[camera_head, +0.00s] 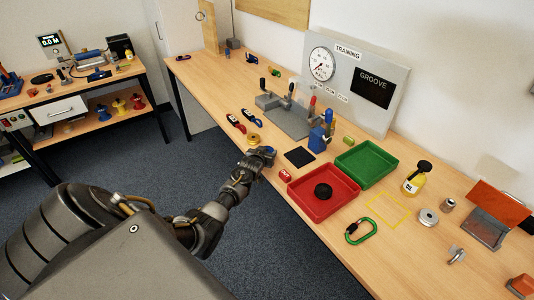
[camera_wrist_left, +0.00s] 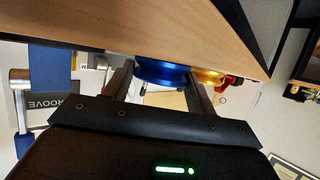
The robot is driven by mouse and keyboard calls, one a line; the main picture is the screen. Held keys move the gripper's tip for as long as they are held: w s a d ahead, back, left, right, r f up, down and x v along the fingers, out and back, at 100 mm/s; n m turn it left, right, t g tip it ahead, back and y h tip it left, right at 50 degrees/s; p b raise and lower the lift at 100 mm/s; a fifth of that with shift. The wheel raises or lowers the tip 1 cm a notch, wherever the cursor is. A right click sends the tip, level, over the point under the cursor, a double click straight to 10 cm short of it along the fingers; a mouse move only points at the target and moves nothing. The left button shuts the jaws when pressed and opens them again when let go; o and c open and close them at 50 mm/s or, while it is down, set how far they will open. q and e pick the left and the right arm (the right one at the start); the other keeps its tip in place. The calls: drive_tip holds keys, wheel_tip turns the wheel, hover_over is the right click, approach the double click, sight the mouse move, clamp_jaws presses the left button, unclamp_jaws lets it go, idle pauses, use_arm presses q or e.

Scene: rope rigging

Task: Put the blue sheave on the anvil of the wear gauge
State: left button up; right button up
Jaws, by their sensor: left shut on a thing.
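The blue sheave (camera_wrist_left: 163,72) is between the two fingers of my left gripper (camera_wrist_left: 163,85) in the left wrist view. My left gripper, which also shows in the head view (camera_head: 266,156), is shut on it near the front edge of the bench; there the sheave is mostly hidden. A gold sheave (camera_head: 254,139) is just beyond the gripper and also shows in the left wrist view (camera_wrist_left: 208,77). A blue upright device (camera_head: 317,139), possibly the wear gauge, stands on the bench to the right; I cannot make out its anvil. My right gripper is not in view.
A black mat (camera_head: 299,157) lies right of the gripper. A red tray (camera_head: 298,197) holds a black round part, with a green tray (camera_head: 386,157) behind it. A grey clamp fixture (camera_head: 287,118) stands before the GROOVE panel (camera_head: 374,88). A green carabiner (camera_head: 360,232) lies at right.

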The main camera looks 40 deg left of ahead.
use_arm(q)
drive_tip(key=shift+r, duration=0.1)
drive_tip(key=shift+c, duration=0.2)
drive_tip(key=shift+r, duration=0.4)
wheel_tip(320, 180, up, 3)
drive_tip(key=shift+s+d+f, duration=0.1)
drive_tip(key=shift+d+f, duration=0.05)
drive_tip(key=shift+f, duration=0.05)
drive_tip(key=s+d+r+b, duration=0.3)
drive_tip(key=s+d+r, duration=0.5)
drive_tip(key=s, duration=0.3)
drive_tip(key=shift+d+r, duration=0.15)
drive_tip(key=shift+r, duration=0.6)
